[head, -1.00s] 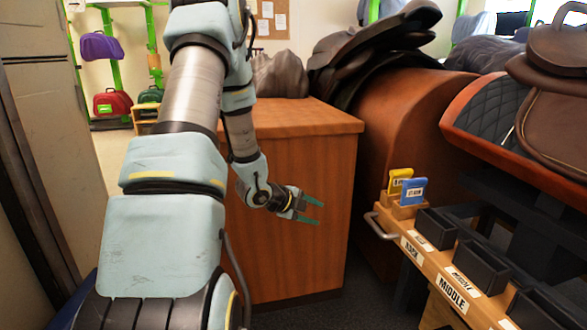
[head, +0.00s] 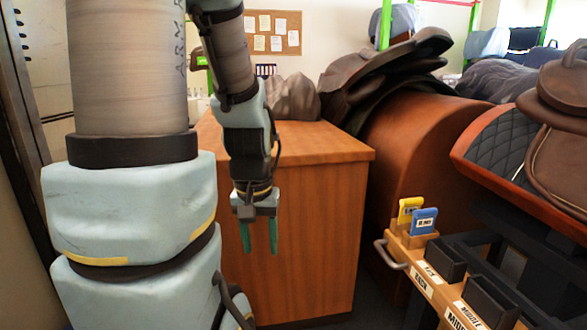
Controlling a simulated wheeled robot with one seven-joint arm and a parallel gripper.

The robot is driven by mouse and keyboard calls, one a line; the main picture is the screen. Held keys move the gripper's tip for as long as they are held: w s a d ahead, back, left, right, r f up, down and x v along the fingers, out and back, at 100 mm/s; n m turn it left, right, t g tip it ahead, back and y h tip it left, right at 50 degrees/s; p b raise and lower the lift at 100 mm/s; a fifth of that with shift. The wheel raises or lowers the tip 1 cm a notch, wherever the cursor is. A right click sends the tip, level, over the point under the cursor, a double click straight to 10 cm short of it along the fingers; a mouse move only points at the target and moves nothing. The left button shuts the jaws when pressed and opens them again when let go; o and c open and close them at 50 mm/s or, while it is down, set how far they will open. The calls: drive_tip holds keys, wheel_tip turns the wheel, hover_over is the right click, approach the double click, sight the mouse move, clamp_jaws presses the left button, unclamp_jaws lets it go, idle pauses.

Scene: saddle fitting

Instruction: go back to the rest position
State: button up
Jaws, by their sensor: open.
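My gripper (head: 259,238) hangs in front of the wooden cabinet (head: 318,228), fingers pointing down. Its two green fingers are apart with nothing between them. My arm fills the left of the head view and hides part of the cabinet and the room behind.
A wooden rack (head: 421,279) with black bins, a yellow card (head: 409,208) and a blue card (head: 424,221) stands at lower right. A grey covered lump (head: 292,98) lies on the cabinet. A pinboard (head: 272,31) hangs behind.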

wheel_tip(320, 180, up, 28)
drive_tip(key=p, duration=2.6)
drive_tip(key=shift+f, duration=0.25)
idle(0.6)
